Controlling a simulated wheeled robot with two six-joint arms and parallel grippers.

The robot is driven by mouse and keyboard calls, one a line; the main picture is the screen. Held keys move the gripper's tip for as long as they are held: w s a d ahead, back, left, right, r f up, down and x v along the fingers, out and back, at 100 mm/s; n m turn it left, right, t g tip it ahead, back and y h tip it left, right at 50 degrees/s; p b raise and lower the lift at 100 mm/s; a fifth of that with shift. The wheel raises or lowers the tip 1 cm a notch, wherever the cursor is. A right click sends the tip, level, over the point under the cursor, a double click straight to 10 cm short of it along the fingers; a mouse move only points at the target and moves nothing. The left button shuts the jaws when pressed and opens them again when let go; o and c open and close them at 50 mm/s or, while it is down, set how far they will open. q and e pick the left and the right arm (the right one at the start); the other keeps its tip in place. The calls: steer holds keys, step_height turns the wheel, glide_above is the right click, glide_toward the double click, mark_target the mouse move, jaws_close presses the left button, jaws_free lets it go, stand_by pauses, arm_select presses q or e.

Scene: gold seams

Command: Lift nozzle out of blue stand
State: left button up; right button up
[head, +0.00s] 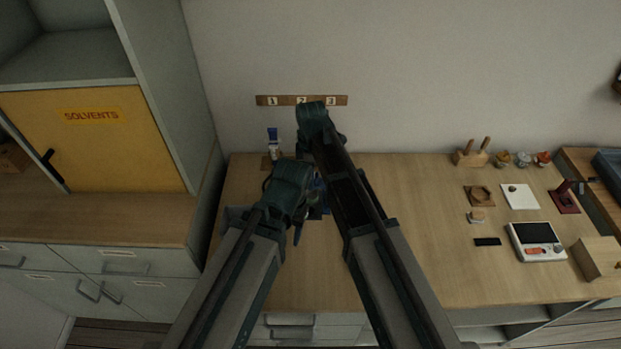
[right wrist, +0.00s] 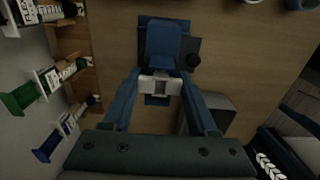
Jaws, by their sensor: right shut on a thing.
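The blue stand (right wrist: 163,42) lies below my right gripper in the right wrist view; in the head view only a bit of blue (head: 318,211) shows between my arms. My right gripper (right wrist: 161,84) is shut on the nozzle (right wrist: 160,87), a small whitish block with a dark opening, at the stand's near edge. I cannot tell whether the nozzle is clear of the stand. In the head view my right wrist hides most of this.
A wooden rack (right wrist: 76,50) with several labelled syringes stands left in the right wrist view. A strip numbered 1 to 3 (head: 265,100) is on the wall. A scale (head: 535,240) and small items stand at right; the bench (head: 425,215) between is clear.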

steer(key=shift+r+p, duration=2.95)
steer(key=shift+r, duration=0.2)
